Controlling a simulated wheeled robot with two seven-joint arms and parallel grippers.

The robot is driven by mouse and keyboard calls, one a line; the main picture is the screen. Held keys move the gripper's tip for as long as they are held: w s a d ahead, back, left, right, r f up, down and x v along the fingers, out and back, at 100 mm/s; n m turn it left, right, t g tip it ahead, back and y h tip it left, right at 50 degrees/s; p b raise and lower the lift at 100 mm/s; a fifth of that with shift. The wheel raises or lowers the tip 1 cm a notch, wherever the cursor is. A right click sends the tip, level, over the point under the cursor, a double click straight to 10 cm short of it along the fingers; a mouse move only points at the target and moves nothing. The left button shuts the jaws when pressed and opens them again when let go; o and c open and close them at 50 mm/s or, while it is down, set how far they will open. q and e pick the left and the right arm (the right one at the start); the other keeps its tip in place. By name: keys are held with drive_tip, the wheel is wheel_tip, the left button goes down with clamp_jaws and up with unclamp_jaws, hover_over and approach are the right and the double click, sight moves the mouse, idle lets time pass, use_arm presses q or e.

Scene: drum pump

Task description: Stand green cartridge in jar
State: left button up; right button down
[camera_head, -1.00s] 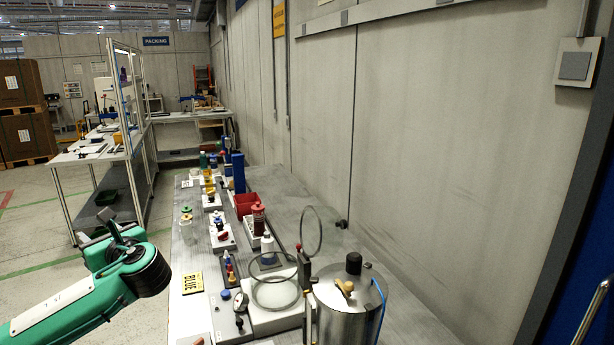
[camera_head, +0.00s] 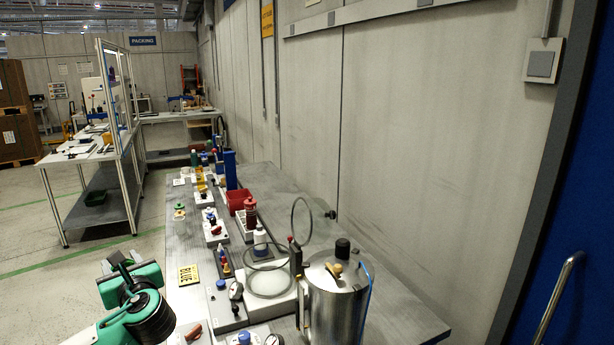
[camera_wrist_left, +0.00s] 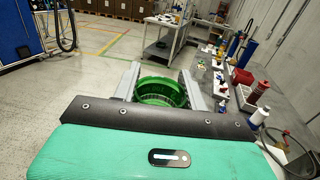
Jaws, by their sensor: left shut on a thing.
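My left gripper (camera_wrist_left: 160,74) has its two grey fingers on either side of the green cartridge (camera_wrist_left: 162,92) in the left wrist view. The cartridge is round and ribbed, with an open top showing, and it is held clear of the floor. In the head view my left arm comes in at the lower left, beside the bench's left edge; the cartridge cannot be made out there. A small clear vessel (camera_head: 180,222), perhaps the jar, stands near the bench's left edge, with yellow and green at its top. My right gripper is not in view.
Open floor lies left of the bench.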

use_arm(q)
drive_tip(key=s+d+f+m+t+h, duration=0.3)
drive_tip(key=s+d+f+m+h, duration=0.3)
drive_tip(key=d+f, duration=0.4)
drive_tip(key=s+d+f+m+t+h, duration=0.35)
drive_tip(key=s+d+f+h, duration=0.45)
drive_tip(key=d, duration=0.5)
wheel_tip(320, 180, down, 7)
drive_tip(key=b, duration=0.6)
drive_tip(key=shift+s+d+r+y, duration=0.15)
drive_tip(key=shift+s+r+y, duration=0.05)
drive_tip(key=shift+s+y, duration=0.1)
drive_tip(key=shift+r+g, duration=0.2)
drive_tip(key=shift+g, duration=0.05)
